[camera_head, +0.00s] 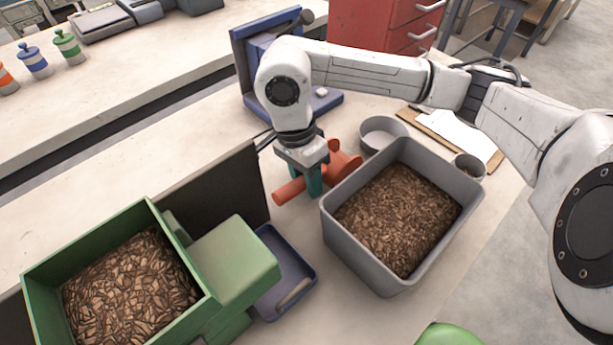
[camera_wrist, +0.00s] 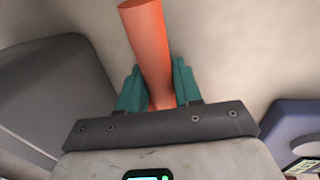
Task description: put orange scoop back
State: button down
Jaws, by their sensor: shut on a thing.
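The orange scoop (camera_head: 291,191) is at the left side of the grey bin (camera_head: 333,223) in the head view. My gripper (camera_head: 315,184) points down and its teal fingers are shut on the scoop's handle. The handle points to the lower left and the scoop's bowl (camera_head: 343,163) lies to the upper right, partly behind my gripper. In the wrist view the orange handle (camera_wrist: 148,50) runs between the two teal fingers (camera_wrist: 158,92). I cannot tell whether the scoop touches the bench.
The grey bin holds brown pellets. A green hopper (camera_head: 207,302) with pellets stands at the lower left, beside a blue tray (camera_head: 308,268). A round grey bowl (camera_head: 365,137), a clipboard (camera_head: 453,128) and a blue machine (camera_head: 241,68) stand behind. Bare bench shows left of the bin.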

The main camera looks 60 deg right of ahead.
jog(key=shift+f, duration=0.2)
jog(key=c, duration=0.8)
grip_release()
jog(key=shift+r, duration=0.1)
jog(key=r, duration=0.4)
jog(key=w+r, duration=0.1)
jog(key=r, duration=0.3)
jog(key=w+r, duration=0.1)
jog(key=r, duration=0.3)
jog(key=shift+w+d+b, duration=0.15)
jog(key=shift+b, duration=0.15)
